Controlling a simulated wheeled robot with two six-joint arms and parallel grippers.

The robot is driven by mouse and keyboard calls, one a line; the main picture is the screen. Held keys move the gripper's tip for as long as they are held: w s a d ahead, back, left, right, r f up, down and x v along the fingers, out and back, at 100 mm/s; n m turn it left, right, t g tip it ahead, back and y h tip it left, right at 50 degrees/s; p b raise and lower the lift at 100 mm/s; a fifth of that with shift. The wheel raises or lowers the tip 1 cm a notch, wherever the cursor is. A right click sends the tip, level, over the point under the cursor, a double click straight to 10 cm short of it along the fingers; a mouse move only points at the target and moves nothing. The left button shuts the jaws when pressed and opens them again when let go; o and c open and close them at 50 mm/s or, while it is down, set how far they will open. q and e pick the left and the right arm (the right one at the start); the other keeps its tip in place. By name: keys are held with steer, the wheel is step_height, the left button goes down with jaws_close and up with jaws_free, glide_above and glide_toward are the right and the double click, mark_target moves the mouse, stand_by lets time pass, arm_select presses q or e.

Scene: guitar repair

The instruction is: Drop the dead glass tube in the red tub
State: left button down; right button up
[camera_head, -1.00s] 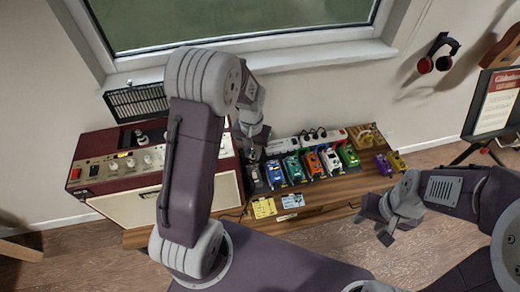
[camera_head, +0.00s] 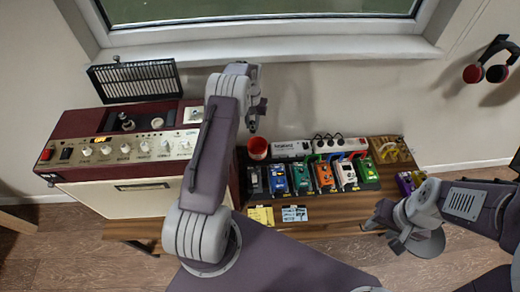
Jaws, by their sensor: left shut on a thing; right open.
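My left gripper (camera_head: 257,110) is above the back of the wooden bench, just over the red tub (camera_head: 258,148). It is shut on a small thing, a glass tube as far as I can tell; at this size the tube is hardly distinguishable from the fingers. The gripper and the tub's rim look apart in the picture, but I cannot tell the height between them. The tub stands upright behind the row of pedals. My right gripper (camera_head: 380,217) is open and empty at the bench's front right.
A dark red amplifier (camera_head: 75,125) with an open top stands at left, a small glass tube (camera_head: 127,123) inside. A black grille (camera_head: 135,80) leans behind it. Several coloured pedals (camera_head: 323,175) and a white power strip (camera_head: 291,148) fill the bench (camera_head: 330,217). Headphones (camera_head: 487,72) hang at right.

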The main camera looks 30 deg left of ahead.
mark_target(252, 121)
arm_select(q)
step_height(252, 121, down, 6)
steer(key=b, duration=0.4)
steer(key=shift+b, duration=0.4)
steer(key=c, duration=1.1)
jaws_free()
steer(key=shift+c, duration=0.2)
step_height(252, 121, up, 9)
steer(key=shift+r+p, duration=0.1)
steer(key=shift+p, duration=0.2)
